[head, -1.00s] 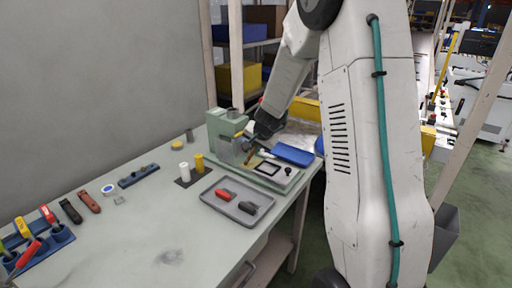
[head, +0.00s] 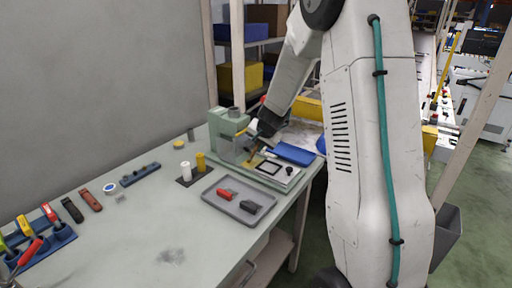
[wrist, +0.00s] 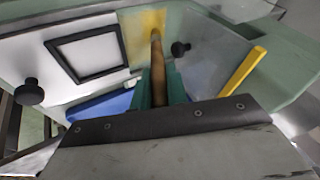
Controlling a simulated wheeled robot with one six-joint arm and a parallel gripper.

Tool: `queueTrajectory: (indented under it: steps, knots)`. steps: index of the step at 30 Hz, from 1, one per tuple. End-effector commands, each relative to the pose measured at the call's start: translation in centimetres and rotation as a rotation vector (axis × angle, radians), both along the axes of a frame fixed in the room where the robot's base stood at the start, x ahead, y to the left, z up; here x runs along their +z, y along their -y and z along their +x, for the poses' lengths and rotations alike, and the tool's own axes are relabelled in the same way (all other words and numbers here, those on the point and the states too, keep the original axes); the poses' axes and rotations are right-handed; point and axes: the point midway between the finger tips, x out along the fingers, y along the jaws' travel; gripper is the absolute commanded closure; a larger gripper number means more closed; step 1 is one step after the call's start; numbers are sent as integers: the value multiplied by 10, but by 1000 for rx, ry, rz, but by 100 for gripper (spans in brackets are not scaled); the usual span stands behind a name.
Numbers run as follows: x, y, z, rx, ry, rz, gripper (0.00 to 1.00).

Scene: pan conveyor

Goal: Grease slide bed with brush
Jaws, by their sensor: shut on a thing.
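The green machine (head: 227,128) stands at the table's far right corner, its slide bed (head: 287,177) reaching right with a black square frame (head: 269,167) on it. My gripper (head: 263,138) is over the bed beside the machine's upright. In the wrist view my gripper (wrist: 159,78) is shut on the brush (wrist: 157,52), by its brown wooden handle. The brush points away from me onto a yellow smear (wrist: 139,27) on the pale bed, next to the frame (wrist: 87,53). Its bristles are too small to make out, so contact is unclear.
Black knobs (wrist: 180,49) and (wrist: 29,92) stick up on the bed. A yellow bar (wrist: 243,70) lies right. A grey tray (head: 238,202) with red and dark pieces, white and yellow cylinders (head: 200,161) and a blue cloth-like item (head: 294,153) are near.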

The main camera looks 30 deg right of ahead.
Motion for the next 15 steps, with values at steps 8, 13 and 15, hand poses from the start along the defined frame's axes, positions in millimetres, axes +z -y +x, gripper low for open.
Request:
queueTrajectory:
  steps: [8, 13, 15]
  knots:
    - [-1, 11, 4, -1, 0, 1, 100]
    - [-1, 16, 6, -1, 0, 1, 100]
    - [-1, 20, 7, -1, 0, 1, 100]
